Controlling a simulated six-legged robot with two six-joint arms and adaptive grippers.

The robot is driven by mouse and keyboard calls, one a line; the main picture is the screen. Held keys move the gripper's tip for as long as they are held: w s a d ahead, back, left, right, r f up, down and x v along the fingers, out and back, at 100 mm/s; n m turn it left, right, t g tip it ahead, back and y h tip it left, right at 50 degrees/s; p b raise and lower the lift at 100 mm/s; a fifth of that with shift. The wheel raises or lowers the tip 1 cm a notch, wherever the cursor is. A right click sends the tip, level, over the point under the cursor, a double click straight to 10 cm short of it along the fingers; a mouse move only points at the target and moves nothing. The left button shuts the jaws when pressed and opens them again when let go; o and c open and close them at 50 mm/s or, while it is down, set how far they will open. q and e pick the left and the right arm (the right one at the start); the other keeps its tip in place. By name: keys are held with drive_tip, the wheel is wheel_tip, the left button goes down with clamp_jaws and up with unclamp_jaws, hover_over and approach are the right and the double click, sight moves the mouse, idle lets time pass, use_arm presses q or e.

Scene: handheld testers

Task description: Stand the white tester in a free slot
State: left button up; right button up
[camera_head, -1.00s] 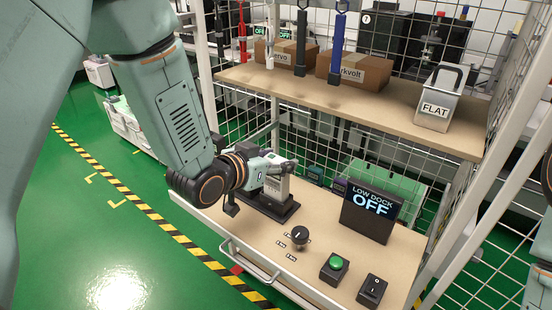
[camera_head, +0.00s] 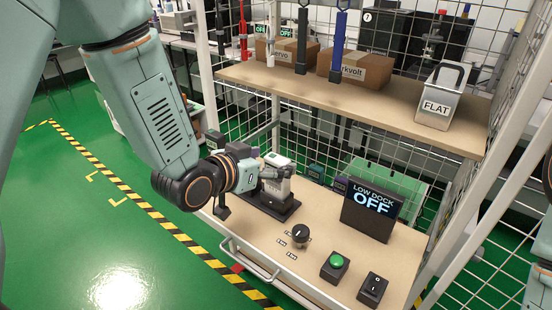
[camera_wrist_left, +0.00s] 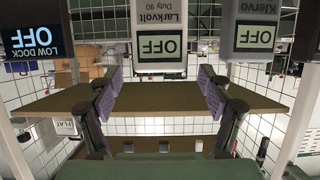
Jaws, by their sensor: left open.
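A white tester with an OFF screen, marked Larkvolt, (camera_wrist_left: 158,62) shows upside down in the left wrist view, between the open fingers. A second pale tester (camera_wrist_left: 253,58), marked Klervo, is beside it. In the head view a white tester (camera_head: 279,189) stands upright at the black dock (camera_head: 283,213) on the lower shelf. My left gripper (camera_head: 268,172) is beside it and partly hides that area; its fingers also show spread apart in the left wrist view (camera_wrist_left: 160,86). Contact with a tester cannot be told. My right gripper is not in view.
A LOW DOCK display (camera_head: 371,211) reading OFF stands right of the dock. A knob (camera_head: 300,233), green button (camera_head: 334,264) and switch (camera_head: 372,288) lie in front.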

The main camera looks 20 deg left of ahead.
use_arm(q)
drive_tip(key=shift+v, duration=2.4)
drive_tip(key=x, duration=0.7)
drive_tip(key=shift+w+f, duration=0.1)
drive_tip(key=shift+w, duration=0.05)
drive_tip(key=shift+r, duration=0.35)
